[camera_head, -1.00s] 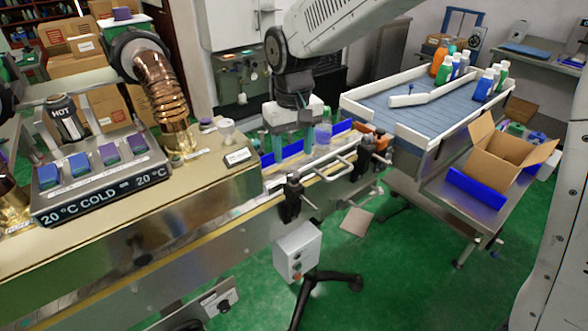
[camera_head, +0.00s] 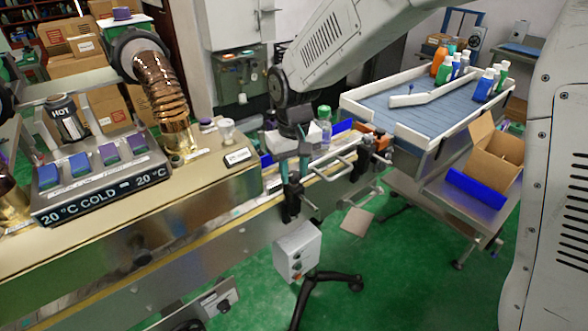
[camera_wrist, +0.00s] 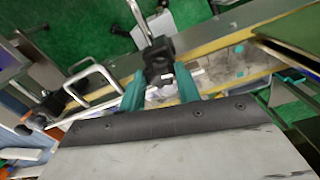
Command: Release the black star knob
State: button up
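The black star knob (camera_wrist: 158,58) is on a dark clamp at the near side of the conveyor rail. In the wrist view it lies between the tips of my teal gripper fingers (camera_wrist: 159,86). In the head view, my gripper (camera_head: 293,172) points down just above the near clamp (camera_head: 292,203), and its fingers partly hide the knob. The fingers are spread with a gap between them. I cannot tell whether either finger touches the knob.
A clear bottle with a green cap (camera_head: 325,124) stands on the conveyor just behind my gripper. A second clamp (camera_head: 373,155) and white guide rods (camera_head: 338,165) are to the right. A control box (camera_head: 297,252) hangs below. A heat nozzle (camera_head: 172,108) stands left.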

jog(key=shift+n, duration=0.3)
jog(key=n, duration=0.4)
jog(key=shift+n, duration=0.3)
jog(key=n, duration=0.4)
jog(key=shift+n, duration=0.3)
jog(key=n, duration=1)
jog(key=shift+n, duration=0.3)
jog(key=o, duration=1)
jog(key=shift+r, duration=0.1)
